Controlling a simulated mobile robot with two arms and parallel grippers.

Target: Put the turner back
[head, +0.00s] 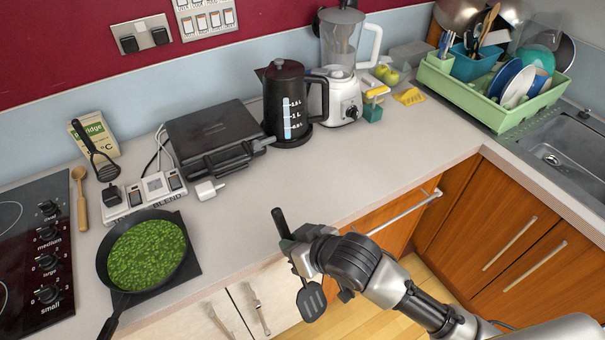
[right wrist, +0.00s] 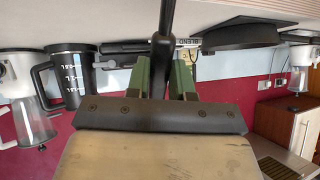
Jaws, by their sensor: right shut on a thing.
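A black turner (head: 311,300) with a slotted head is held by my right gripper (head: 289,244), in front of the counter edge. Its dark handle (head: 279,220) sticks up past the fingers and its head hangs below them. In the right wrist view the green fingers of the right gripper (right wrist: 160,78) are closed around the dark turner (right wrist: 166,25). The green dish rack (head: 470,98) stands at the back right with plates, a bowl and a blue utensil holder (head: 472,64) with several utensils in it. My left gripper is not in view.
A pan of green food (head: 147,254) is at the left by the hob (head: 30,250). Another black slotted utensil (head: 92,150) leans at the back left. A grill (head: 213,135), kettle (head: 287,105) and blender (head: 342,70) line the wall. The middle counter (head: 400,145) is clear.

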